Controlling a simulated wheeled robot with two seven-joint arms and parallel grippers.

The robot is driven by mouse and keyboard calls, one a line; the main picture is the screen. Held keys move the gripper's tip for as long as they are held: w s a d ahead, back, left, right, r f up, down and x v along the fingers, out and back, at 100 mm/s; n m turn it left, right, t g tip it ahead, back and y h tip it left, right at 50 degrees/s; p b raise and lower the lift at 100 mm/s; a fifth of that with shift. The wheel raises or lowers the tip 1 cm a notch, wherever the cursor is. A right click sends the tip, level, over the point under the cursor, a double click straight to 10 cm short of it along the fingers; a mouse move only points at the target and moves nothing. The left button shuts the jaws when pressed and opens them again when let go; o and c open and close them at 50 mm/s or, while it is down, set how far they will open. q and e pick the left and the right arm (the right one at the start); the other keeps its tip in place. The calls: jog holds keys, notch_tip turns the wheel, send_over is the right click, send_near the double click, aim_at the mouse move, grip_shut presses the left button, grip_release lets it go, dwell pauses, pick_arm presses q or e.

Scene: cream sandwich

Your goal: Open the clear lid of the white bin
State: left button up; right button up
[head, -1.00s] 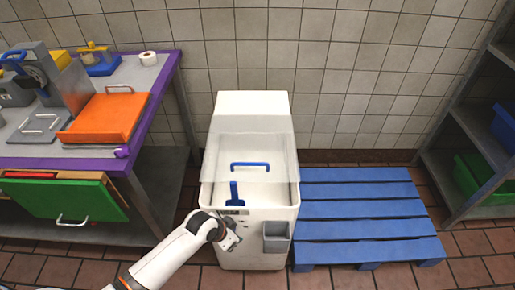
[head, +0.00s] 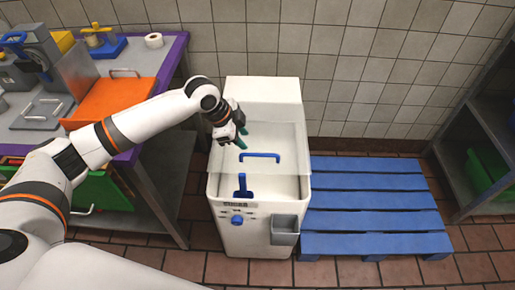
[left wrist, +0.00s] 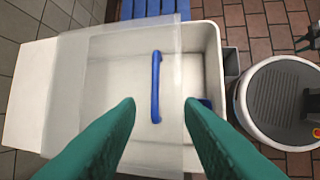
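The white bin (head: 240,235) stands in front of the tiled wall. Its clear lid (head: 288,140) lies across the middle of the top, with the front part of the bin uncovered. A blue handle (head: 260,155) sits on the lid. My left gripper (head: 243,138) is over the lid's left side, behind and left of the handle in the head view. In the left wrist view, its green fingers (left wrist: 160,103) are wide apart and empty, with the lid (left wrist: 110,60) and the blue handle (left wrist: 156,85) beyond them.
A blue scoop (head: 241,187) is in the bin's open front. A grey holder (head: 285,230) hangs on the bin's front. A blue pallet (head: 370,210) lies to the right. A purple-edged table (head: 165,85) with an orange board (head: 110,100) stands left, under my left arm.

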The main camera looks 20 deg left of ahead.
aim_at(258, 154)
pick_arm(q)
jog(key=x, duration=1)
jog(key=shift+w+f, duration=0.25)
jog(key=shift+w, duration=0.25)
jog(key=shift+a, duration=0.1)
grip_shut()
